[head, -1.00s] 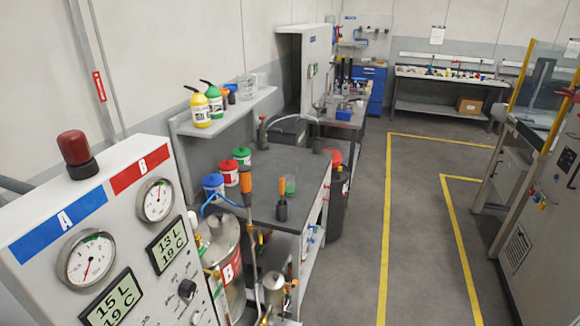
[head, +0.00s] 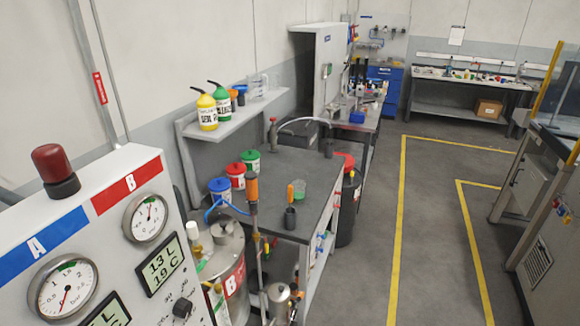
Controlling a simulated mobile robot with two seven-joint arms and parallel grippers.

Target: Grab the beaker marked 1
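A clear vessel (head: 257,87), perhaps also a beaker, stands on the wall shelf (head: 243,107). Both are too small for me to read any number on them. Neither of my grippers is in view.
Blue (head: 219,191), red (head: 236,176) and green-lidded (head: 250,161) containers line the worktop's back. A gauge panel (head: 98,240) and a metal tank marked B (head: 222,262) stand in front. Yellow and green bottles share the shelf. The floor (head: 428,225) at right is clear.

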